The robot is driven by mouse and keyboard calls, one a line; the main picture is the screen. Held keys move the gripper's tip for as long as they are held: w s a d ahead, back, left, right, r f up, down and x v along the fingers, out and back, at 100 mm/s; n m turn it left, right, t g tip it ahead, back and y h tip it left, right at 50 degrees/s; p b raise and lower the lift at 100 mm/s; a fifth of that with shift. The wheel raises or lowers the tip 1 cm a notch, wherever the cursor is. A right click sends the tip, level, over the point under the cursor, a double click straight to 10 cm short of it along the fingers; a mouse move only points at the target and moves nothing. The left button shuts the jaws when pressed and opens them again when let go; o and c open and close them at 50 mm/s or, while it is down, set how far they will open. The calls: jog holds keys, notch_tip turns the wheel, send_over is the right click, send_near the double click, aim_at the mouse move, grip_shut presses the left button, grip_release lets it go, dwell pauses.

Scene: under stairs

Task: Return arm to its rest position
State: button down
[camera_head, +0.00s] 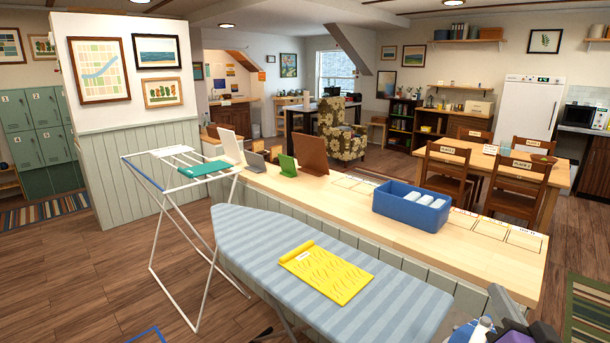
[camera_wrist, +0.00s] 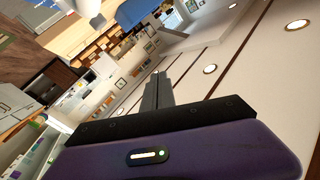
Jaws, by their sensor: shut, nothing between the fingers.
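My gripper (camera_wrist: 157,92) shows in the wrist view, its dark fingers together with nothing between them. It points out into the room, with the ceiling filling much of that view and the scene tilted. In the head view only grey and purple parts of my arm show at the bottom right corner; the fingertips cannot be made out there.
An ironing board (camera_head: 235,232) with a yellow folded cloth (camera_head: 328,272) stands in front. Behind it is a long wooden counter (camera_head: 300,193) with a blue bin (camera_head: 405,213). A white drying rack (camera_head: 152,210) stands left. Floor at left (camera_head: 80,285) is mostly clear.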

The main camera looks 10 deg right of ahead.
jog(key=s+a+f+n+g+y, duration=0.1)
jog(key=s+a+f+n, duration=0.1)
jog(key=s+a+f, duration=0.2)
jog(key=s+a+f+n+g+y, duration=0.1)
jog(key=s+a, duration=0.9)
jog(key=s, duration=1)
jog(key=s+a+f+n+g+y, duration=0.1)
jog(key=s+a+f+n+y, duration=0.2)
jog(key=s, duration=0.9)
jog(key=a+f+n, duration=0.2)
jog(key=a+f, duration=0.2)
jog(key=shift+a+f, duration=0.2)
jog(key=shift+f, duration=0.1)
